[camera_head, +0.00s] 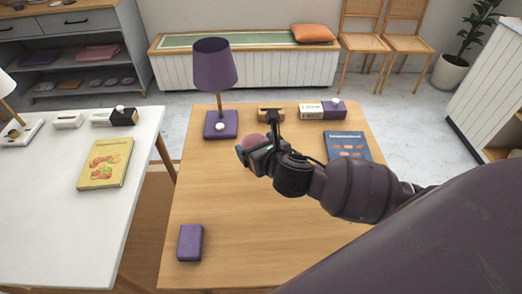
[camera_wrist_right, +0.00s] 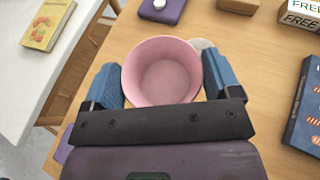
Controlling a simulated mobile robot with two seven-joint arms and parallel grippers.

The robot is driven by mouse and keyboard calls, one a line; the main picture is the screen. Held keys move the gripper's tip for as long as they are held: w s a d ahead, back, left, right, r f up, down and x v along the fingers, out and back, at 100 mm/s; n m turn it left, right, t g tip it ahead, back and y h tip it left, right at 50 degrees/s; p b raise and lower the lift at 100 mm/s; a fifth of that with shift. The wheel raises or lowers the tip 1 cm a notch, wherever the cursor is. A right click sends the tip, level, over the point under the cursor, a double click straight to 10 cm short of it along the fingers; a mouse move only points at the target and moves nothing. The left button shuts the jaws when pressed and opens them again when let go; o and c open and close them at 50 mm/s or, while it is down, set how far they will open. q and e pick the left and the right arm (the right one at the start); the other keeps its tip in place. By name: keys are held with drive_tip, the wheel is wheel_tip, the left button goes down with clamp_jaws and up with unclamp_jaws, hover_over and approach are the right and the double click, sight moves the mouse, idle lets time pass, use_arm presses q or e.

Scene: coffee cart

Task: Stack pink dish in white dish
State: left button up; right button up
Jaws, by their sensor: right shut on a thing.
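My right gripper (camera_head: 252,149) is shut on the pink dish (camera_wrist_right: 163,72), a round bowl. In the right wrist view its blue fingers (camera_wrist_right: 164,88) sit on opposite sides of the dish, and I look down into its empty inside. The pink dish (camera_head: 252,141) shows only partly in the head view, behind the gripper. A small white edge (camera_wrist_right: 203,44), likely the white dish, shows just beyond the pink dish; the rest is hidden, so I cannot tell whether they touch. My left gripper is out of view.
A purple lamp (camera_head: 214,68) on a square base stands behind the gripper. A blue book (camera_head: 346,147) lies to the right, a purple box (camera_head: 190,243) at the front left. Small blocks line the back edge. The wooden table's (camera_head: 235,250) front middle is clear.

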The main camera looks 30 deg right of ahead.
use_arm(q)
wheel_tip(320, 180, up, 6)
drive_tip(key=p, duration=0.6)
use_arm(e)
drive_tip(key=w+d+r, duration=0.7)
drive_tip(key=w+r, duration=0.1)
drive_tip(key=w, duration=0.1)
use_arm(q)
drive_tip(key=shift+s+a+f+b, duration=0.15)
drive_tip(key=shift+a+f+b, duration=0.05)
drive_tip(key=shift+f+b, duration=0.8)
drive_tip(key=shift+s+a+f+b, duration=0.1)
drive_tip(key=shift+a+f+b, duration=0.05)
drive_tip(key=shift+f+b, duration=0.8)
use_arm(e)
drive_tip(key=shift+m, duration=0.3)
drive_tip(key=shift+w+a+f, duration=0.1)
drive_tip(key=shift+f, duration=4.75)
drive_tip(key=shift+w+a+f, duration=0.1)
drive_tip(key=shift+f, duration=4.7)
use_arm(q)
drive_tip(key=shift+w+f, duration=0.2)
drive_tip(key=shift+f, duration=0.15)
use_arm(e)
drive_tip(key=shift+f, duration=0.6)
drive_tip(key=o, duration=0.8)
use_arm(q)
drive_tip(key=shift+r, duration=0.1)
use_arm(e)
drive_tip(key=shift+r, duration=0.1)
